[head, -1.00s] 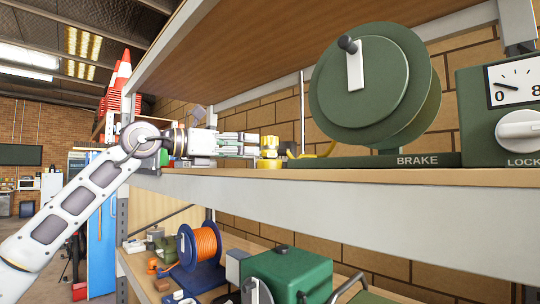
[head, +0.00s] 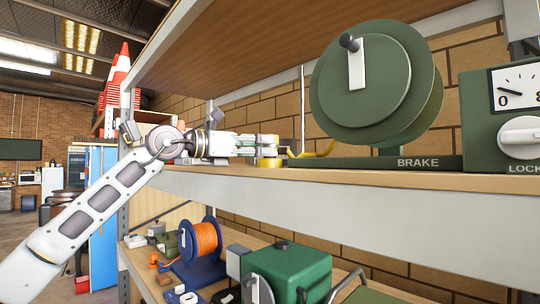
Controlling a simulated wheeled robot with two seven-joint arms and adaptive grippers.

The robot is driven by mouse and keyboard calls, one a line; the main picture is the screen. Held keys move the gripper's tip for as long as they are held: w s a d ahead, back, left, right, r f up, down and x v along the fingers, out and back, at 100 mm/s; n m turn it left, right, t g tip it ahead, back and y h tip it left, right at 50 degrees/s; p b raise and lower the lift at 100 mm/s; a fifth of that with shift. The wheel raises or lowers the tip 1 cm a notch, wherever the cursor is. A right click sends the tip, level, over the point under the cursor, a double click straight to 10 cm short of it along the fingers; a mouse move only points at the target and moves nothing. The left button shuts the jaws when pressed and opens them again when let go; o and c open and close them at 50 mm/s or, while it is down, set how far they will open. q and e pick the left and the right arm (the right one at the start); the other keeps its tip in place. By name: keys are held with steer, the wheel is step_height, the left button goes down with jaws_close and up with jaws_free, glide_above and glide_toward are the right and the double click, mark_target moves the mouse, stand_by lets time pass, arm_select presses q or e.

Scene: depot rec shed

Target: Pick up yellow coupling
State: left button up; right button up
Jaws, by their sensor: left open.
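The yellow coupling (head: 268,162) stands on the upper shelf, left of the green reel base. A yellow hose (head: 322,151) runs from near it toward the reel. My left gripper (head: 267,146) reaches in from the left along the shelf. Its open fingers are at the coupling and cover its upper part. I cannot tell whether the fingers touch it. My right gripper is not in view.
The green reel (head: 365,85) with a crank stands on the upper shelf (head: 400,181), beside a green dial box (head: 510,125). A wooden board is overhead. The lower shelf holds an orange cable reel (head: 206,240) and a green case (head: 288,270).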

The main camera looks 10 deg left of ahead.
arm_select(q)
steer(key=shift+p+x, duration=0.7)
steer(key=shift+x, duration=0.8)
steer(key=shift+w+d, duration=0.35)
steer(key=c, duration=1.2)
